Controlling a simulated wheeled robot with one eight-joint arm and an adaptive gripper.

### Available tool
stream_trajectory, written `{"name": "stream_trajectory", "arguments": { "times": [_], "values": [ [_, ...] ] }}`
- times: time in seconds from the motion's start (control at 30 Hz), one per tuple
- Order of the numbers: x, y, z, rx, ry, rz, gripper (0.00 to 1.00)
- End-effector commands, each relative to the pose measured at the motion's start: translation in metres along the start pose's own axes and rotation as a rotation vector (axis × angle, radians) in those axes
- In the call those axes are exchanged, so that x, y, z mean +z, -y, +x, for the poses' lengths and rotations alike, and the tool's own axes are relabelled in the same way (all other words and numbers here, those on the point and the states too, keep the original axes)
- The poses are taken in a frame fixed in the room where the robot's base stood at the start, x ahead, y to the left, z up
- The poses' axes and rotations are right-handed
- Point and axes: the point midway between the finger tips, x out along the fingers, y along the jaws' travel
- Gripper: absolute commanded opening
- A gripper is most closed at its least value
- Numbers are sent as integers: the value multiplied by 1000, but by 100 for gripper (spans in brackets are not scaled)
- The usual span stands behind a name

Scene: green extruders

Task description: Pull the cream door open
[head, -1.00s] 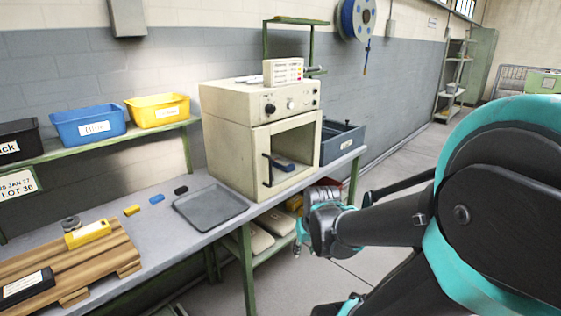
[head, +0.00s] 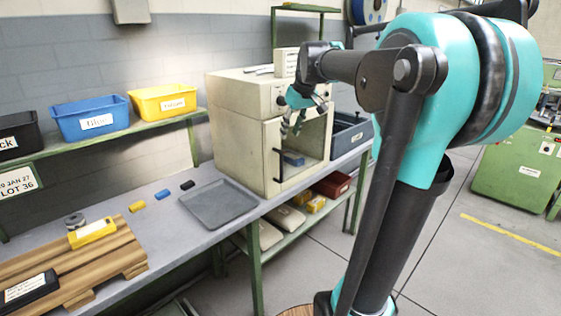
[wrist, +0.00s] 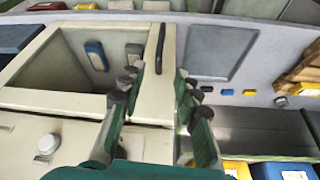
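The cream machine (head: 238,125) stands on the bench, with its cream door (head: 271,150) on the front, framing a large window. The door looks closed. Its dark vertical handle (head: 279,165) is on the door's left side. In the wrist view the handle (wrist: 160,48) lies just beyond and between my fingertips. My gripper (head: 291,128) is in front of the upper part of the door, above the handle. In the wrist view my gripper (wrist: 158,82) is open and empty, its fingers apart. A blue object (head: 293,159) shows through the window.
A grey tray (head: 219,204) lies on the bench left of the machine. A dark blue bin (head: 346,135) stands to its right. A lower shelf holds a red bin (head: 333,185) and yellow boxes. The floor in front is clear.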

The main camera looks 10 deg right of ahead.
Motion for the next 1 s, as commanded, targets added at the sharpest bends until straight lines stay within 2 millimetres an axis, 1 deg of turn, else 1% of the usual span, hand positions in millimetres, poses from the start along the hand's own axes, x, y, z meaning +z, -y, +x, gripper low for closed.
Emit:
{"name": "stream_trajectory", "arguments": {
  "times": [0.03,0.1,0.4,0.6,0.7,0.8,1.0],
  "values": [
    [0,0,10,0,0,-1,32],
    [0,0,24,0,0,-1,32],
    [0,0,84,0,0,0,32],
    [0,0,121,0,0,1,32],
    [0,0,135,0,0,2,32],
    [0,0,144,0,0,2,32],
    [0,0,152,0,0,1,32]
  ]
}}
